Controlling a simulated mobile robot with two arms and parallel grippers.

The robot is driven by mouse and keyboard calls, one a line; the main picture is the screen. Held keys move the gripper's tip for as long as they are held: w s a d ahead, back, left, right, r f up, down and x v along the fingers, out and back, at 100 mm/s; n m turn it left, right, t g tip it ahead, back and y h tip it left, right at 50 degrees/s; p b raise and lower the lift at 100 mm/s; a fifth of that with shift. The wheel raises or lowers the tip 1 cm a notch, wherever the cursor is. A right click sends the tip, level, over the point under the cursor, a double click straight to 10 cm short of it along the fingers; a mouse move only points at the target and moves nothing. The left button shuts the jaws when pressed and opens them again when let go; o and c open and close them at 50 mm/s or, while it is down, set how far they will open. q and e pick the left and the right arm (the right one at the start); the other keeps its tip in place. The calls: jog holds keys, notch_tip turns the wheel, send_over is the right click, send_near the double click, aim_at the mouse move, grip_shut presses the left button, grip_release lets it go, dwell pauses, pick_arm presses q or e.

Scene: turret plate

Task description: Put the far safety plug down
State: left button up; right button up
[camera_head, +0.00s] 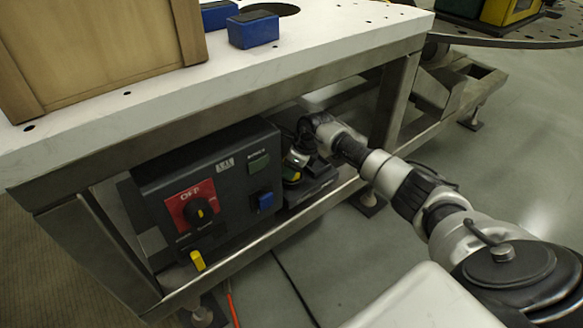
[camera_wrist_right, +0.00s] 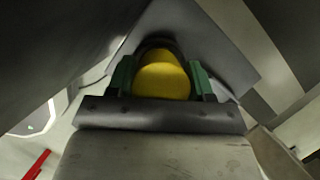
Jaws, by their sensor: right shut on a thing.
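The far safety plug is yellow and shows small at my right gripper's tip (camera_head: 296,162) in the head view, beside the right end of the dark control box (camera_head: 225,205). In the right wrist view the yellow plug (camera_wrist_right: 163,80) sits between the green finger pads of my right gripper (camera_wrist_right: 161,78), which is shut on it. A dark surface lies right behind the plug; whether the plug touches it I cannot tell. A second yellow plug (camera_head: 197,261) is at the lower front of the control box. My left gripper is not in view.
A blue block (camera_head: 252,30) and a wooden box (camera_head: 100,45) are on top. Grey floor (camera_head: 350,250) is open in front.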

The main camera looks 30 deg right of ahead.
jog(key=shift+f, duration=0.1)
jog(key=o, duration=1.1)
jog(key=shift+c, duration=0.2)
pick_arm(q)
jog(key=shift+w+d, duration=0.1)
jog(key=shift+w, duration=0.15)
pick_arm(e)
jog(key=shift+d+r, duration=0.1)
jog(key=shift+r, duration=0.25)
pick_arm(q)
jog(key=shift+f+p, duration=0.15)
jog(key=shift+p, duration=1.1)
pick_arm(e)
jog(key=s+d+r, duration=0.4)
jog(key=s+d, duration=0.4)
jog(key=s, duration=0.3)
jog(key=shift+d, duration=0.2)
